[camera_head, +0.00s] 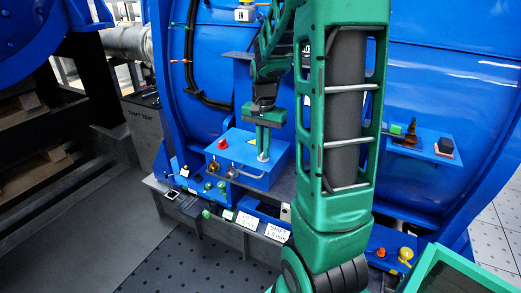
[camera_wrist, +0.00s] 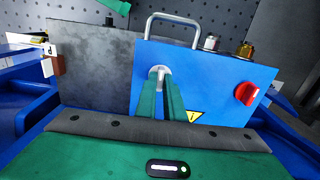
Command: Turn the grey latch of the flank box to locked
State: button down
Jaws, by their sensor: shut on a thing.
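The blue flank box (camera_head: 278,157) stands on a ledge at the foot of the big blue housing. In the wrist view its blue face (camera_wrist: 210,80) fills the middle. The grey latch (camera_wrist: 158,70) sits on that face, left of centre. My gripper (camera_wrist: 160,86) is shut on the latch, with its green fingers on either side of it. The fingers hide much of the latch, and its exact angle is hard to read. In the head view my gripper (camera_head: 264,155) points down onto the box top.
A red knob (camera_wrist: 246,94) and a yellow warning triangle (camera_wrist: 194,116) are on the same face. A grey bar handle (camera_wrist: 174,17) and brass fittings (camera_wrist: 244,49) stick out along its far edge. A blue shelf (camera_head: 425,153) with small blocks is at right.

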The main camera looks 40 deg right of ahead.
jog(key=shift+a, duration=0.15)
jog(key=shift+w, duration=0.1)
dwell(0.3)
jog(key=c, duration=1.9)
grip_release()
jog(key=shift+o, duration=0.2)
notch_tip(320, 180, up, 11)
jog(key=shift+f, duration=0.15)
